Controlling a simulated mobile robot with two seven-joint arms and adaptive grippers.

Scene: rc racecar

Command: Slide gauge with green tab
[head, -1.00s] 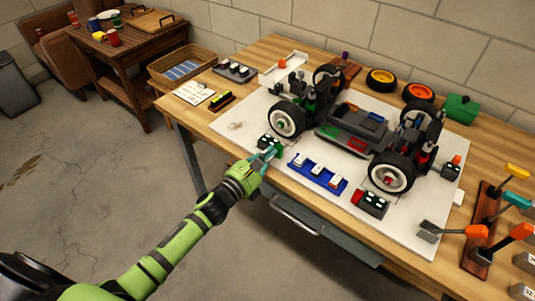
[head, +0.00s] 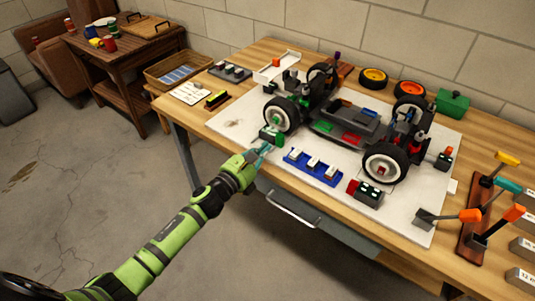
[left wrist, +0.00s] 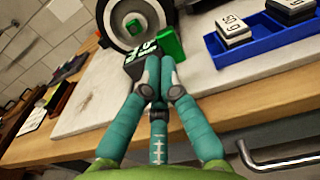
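The gauge with the green tab is a small dark block (head: 267,132) with pale marks on top. It stands on the white board just in front of the car's left front wheel (head: 281,115). Its green tab (left wrist: 168,43) sticks out on the right in the left wrist view. My left gripper (head: 266,147) is at the near side of the gauge, low over the board's edge. In the left wrist view, its teal fingertips (left wrist: 159,66) are together with nothing visible between them, and they cover part of the gauge. Contact cannot be told. My right gripper is not in view.
A blue tray (head: 314,167) with several weights lies right of the gauge. A gauge with a red tab (head: 366,192) is further right. The car chassis (head: 345,126) fills the middle of the white board (head: 236,124). A drawer handle (head: 290,211) juts out below the table edge.

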